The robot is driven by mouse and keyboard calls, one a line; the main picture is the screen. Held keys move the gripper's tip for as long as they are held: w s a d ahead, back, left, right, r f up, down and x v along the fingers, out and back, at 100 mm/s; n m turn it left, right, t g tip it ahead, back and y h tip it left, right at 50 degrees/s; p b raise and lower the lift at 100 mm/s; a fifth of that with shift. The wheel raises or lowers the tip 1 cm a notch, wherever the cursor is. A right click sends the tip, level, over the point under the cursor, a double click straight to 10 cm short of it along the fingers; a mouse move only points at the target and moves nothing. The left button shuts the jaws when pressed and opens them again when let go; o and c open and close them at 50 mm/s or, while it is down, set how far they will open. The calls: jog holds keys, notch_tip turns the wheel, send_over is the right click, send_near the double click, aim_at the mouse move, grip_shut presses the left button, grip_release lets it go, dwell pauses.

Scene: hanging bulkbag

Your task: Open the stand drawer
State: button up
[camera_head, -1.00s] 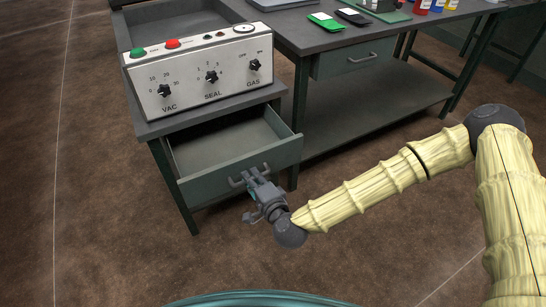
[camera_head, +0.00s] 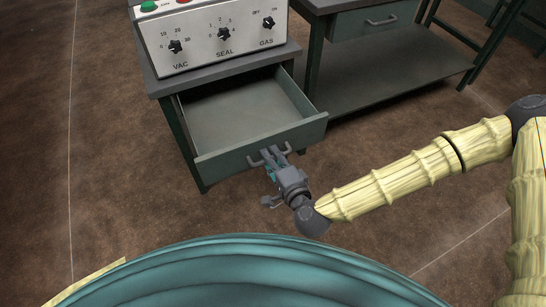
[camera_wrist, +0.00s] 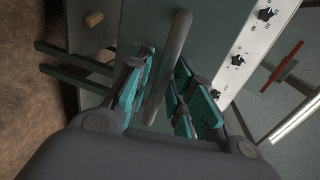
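The stand drawer (camera_head: 235,149) is pulled well out of the stand, and its empty interior shows in the head view. Its grey bar handle (camera_head: 287,151) is on the front panel. My gripper (camera_head: 275,154) is at this handle, in front of the drawer. In the wrist view the handle bar (camera_wrist: 174,50) passes between the two teal-padded fingers (camera_wrist: 162,97). The fingers stand apart on either side of the bar, with a gap visible on at least one side. Part of the handle is hidden behind my gripper in the head view.
A white control panel (camera_head: 215,38) with VAC, SEAL and GAS knobs stands on top of the stand. A grey table (camera_head: 395,90) with its own closed drawer (camera_head: 362,22) is to the right. The brown floor (camera_head: 110,180) left of the drawer is clear.

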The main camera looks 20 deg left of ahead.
dwell(0.3)
jog(key=v, duration=1.2)
jog(key=shift+r, duration=0.1)
jog(key=s+d+f+n+g+h, duration=0.3)
jog(key=s+d+f+g, duration=0.15)
jog(key=d+f, duration=0.4)
jog(key=s+d+f+n+g+h, duration=0.35)
jog(key=s+d+f, duration=0.25)
jog(key=f, duration=0.6)
jog(key=s+d+f+n+g+h, duration=0.1)
jog(key=d+f+g+h, duration=0.1)
jog(key=d, duration=0.7)
jog(key=s+d+f+n+g+h, duration=0.1)
jog(key=s+d+f+h, duration=0.15)
jog(key=d, duration=0.65)
notch_tip(320, 180, up, 16)
jog(key=p, duration=1.5)
jog(key=shift+w+a+p, duration=0.25)
jog(key=shift+w+p, duration=0.05)
